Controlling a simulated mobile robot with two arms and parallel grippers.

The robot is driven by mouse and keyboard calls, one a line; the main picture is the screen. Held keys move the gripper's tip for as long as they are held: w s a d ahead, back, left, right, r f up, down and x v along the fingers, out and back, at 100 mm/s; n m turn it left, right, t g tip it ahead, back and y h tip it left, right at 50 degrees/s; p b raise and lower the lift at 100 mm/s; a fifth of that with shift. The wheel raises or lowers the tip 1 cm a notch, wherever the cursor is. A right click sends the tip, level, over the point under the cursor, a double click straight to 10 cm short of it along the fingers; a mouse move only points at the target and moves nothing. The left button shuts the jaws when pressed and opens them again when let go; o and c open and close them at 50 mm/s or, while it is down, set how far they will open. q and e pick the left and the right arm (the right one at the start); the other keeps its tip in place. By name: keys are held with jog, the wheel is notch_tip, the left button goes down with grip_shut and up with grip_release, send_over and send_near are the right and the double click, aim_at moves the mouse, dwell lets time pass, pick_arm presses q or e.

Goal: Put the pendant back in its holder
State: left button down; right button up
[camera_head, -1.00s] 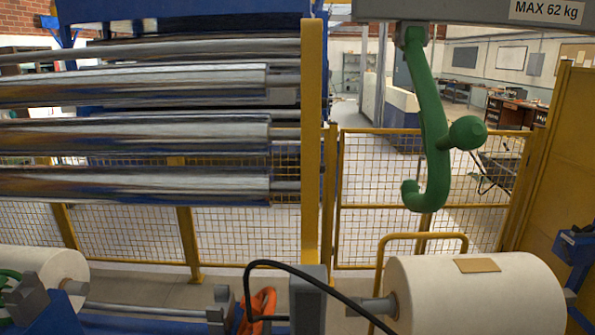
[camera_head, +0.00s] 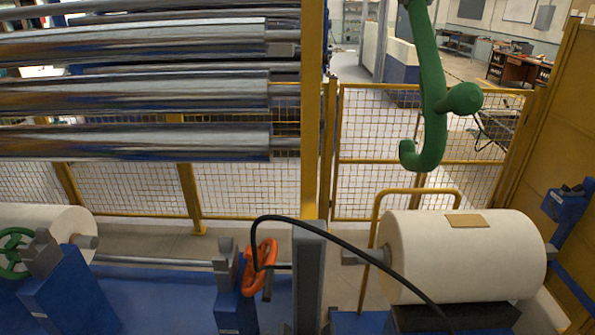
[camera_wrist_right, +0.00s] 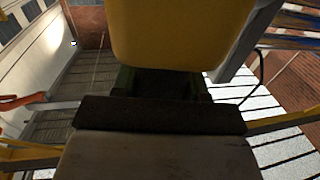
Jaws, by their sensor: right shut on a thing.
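The yellow pendant (camera_wrist_right: 180,35) fills the top middle of the right wrist view; its far end is cut off. My right gripper (camera_wrist_right: 163,84) is shut on its near end, with the fingers dark and partly hidden. A thin black cable (camera_wrist_right: 262,68) shows beside the pendant. In the head view a black cable (camera_head: 335,240) arches from near the orange handwheel past a grey post (camera_head: 308,275) to the lower right. Neither gripper nor the pendant shows in the head view. I cannot make out the pendant's holder.
A green hook (camera_head: 431,100) hangs at upper right over a white roll (camera_head: 462,255). Steel rollers (camera_head: 130,95) cross the upper left. An orange handwheel (camera_head: 258,268), a green handwheel (camera_head: 14,252) and blue stands (camera_head: 68,290) are below. A yellow mesh fence (camera_head: 245,190) runs behind.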

jog(key=shift+w+a+r+y, duration=0.25)
jog(key=shift+w+r+y, duration=0.05)
jog(key=shift+w+r, duration=0.1)
jog(key=shift+w+a+r+n+y, duration=0.4)
jog(key=shift+r+n+y, duration=0.1)
jog(key=shift+w+a+r+n+g+y, duration=1.95)
jog(key=shift+a+r+n+g+y, duration=0.65)
jog(key=shift+r, duration=1.6)
jog(key=shift+w+a+r+n+g+y, duration=2.1)
jog(key=shift+r+y, duration=0.9)
jog(key=shift+r, duration=1.2)
notch_tip(320, 180, up, 12)
jog(key=s+a+n+g+y, duration=0.2)
jog(key=n+g, duration=0.5)
jog(key=g, duration=0.3)
jog(key=shift+m+t, duration=0.7)
jog(key=d, duration=0.4)
jog(key=shift+w+d+f, duration=0.2)
jog(key=shift+d+f, duration=0.1)
jog(key=shift+d, duration=0.05)
